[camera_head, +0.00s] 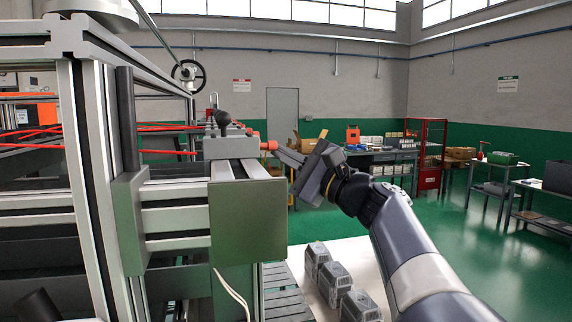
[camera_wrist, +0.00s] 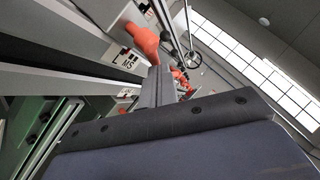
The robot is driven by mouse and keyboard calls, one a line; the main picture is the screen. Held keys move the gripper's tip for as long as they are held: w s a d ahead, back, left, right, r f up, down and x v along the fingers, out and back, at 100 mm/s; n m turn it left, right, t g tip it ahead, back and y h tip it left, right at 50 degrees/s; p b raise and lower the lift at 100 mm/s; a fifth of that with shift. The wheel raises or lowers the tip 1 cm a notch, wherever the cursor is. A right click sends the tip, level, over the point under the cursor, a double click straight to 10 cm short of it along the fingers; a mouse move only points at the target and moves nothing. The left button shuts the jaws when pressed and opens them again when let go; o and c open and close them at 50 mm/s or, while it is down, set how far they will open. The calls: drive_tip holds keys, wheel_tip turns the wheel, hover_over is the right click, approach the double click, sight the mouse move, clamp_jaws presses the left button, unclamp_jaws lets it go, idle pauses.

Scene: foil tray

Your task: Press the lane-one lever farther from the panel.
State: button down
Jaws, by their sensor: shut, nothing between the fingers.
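A red-orange lever (camera_wrist: 143,42) with a rounded end stands out from a grey metal face in the wrist view, beside a small white label (camera_wrist: 127,58). Smaller red lever parts (camera_wrist: 181,76) show farther along, partly behind my fingers. In the head view a red knob (camera_head: 268,146) sits at the right end of the machine's grey block. My gripper (camera_head: 279,154) is shut and empty, its fingertips pointing left close to that knob. In the wrist view the fingertips (camera_wrist: 160,72) overlap the lower end of the near lever; I cannot tell whether they touch.
The machine's aluminium frame (camera_head: 90,180) fills the left side. Several grey cast parts (camera_head: 330,275) stand on a pale surface below my arm. A black hand wheel (camera_head: 187,73) is behind. A red shelf (camera_head: 430,155) and workbenches stand far off, with open green floor between.

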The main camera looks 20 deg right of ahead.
drive_tip(key=shift+f+n+y+b, duration=0.25)
drive_tip(key=shift+n+y+b, duration=0.05)
drive_tip(key=shift+b, duration=0.55)
drive_tip(key=r+n+y+b, duration=0.1)
drive_tip(key=n+y+b, duration=0.2)
drive_tip(key=b, duration=0.1)
drive_tip(key=r+n+g+y+b, duration=0.1)
drive_tip(key=n+y+b, duration=0.1)
drive_tip(key=n+b, duration=0.1)
drive_tip(key=w+r+n+g+y+b, duration=0.1)
drive_tip(key=n+y+b, duration=0.2)
drive_tip(key=b, duration=0.1)
drive_tip(key=shift+n+y+b, duration=0.3)
drive_tip(key=shift+n+b, duration=0.05)
drive_tip(key=shift+n, duration=0.05)
idle(0.6)
